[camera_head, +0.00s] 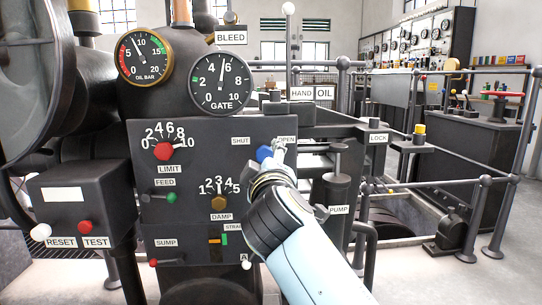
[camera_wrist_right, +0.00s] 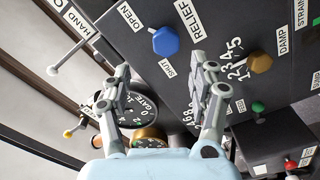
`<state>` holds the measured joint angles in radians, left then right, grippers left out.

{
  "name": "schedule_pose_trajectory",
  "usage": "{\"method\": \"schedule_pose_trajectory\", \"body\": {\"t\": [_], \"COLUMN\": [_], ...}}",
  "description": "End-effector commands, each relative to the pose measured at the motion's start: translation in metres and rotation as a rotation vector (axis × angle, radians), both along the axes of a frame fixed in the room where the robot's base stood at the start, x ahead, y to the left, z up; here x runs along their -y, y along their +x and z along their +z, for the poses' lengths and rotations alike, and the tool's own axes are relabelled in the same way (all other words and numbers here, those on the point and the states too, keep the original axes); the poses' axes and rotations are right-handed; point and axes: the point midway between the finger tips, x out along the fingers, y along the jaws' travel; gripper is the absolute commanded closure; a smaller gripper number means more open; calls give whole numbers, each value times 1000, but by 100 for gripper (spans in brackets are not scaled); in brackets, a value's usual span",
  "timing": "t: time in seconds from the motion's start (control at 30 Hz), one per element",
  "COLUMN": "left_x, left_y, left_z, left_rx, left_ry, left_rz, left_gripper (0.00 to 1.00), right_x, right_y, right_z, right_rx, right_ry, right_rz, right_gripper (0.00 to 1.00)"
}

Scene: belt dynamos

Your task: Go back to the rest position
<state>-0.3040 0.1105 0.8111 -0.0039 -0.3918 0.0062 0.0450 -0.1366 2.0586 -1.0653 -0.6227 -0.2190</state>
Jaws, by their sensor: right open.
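My right gripper (camera_head: 276,150) reaches in from the lower right in the head view, in front of the dark control panel (camera_head: 200,133). In the right wrist view my right gripper (camera_wrist_right: 166,70) is open, with its two fingers apart and nothing between them. The blue RELIEF knob (camera_wrist_right: 165,41) lies just beyond the fingertips. In the head view the blue knob (camera_head: 264,154) is partly hidden by the gripper; its label is also covered there. My left gripper is not in view.
Around the gripper are the red LIMIT knob (camera_head: 164,151), brown DAMP knob (camera_head: 218,202), and FEED lever (camera_head: 160,197). The PUMP cylinder (camera_head: 338,190) stands close on the right. Gauges (camera_head: 221,83) sit above. Railings (camera_head: 485,215) run along the right.

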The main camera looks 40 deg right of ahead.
Motion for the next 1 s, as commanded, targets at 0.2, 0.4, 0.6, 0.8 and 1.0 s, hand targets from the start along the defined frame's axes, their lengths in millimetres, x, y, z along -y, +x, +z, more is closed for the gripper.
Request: {"method": "schedule_pose_trajectory", "body": {"t": [0.2, 0.4, 0.6, 0.8, 1.0], "left_x": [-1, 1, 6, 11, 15], "left_y": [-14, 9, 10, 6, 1], "left_z": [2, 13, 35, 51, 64], "left_rx": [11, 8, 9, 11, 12], "left_ry": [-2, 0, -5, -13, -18], "left_rz": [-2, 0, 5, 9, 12], "left_gripper": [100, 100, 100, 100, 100], "right_x": [0, 2, -9, -23, -25], "right_y": [0, -7, -17, -81, -198], "right_z": [0, 3, -121, -279, -402], "right_rx": [-1, -24, -303, -595, -843], "right_ry": [0, -13, 41, 227, 454], "right_rz": [1, 2, 88, 158, 126], "right_gripper": [40, 40, 40, 40, 40]}}
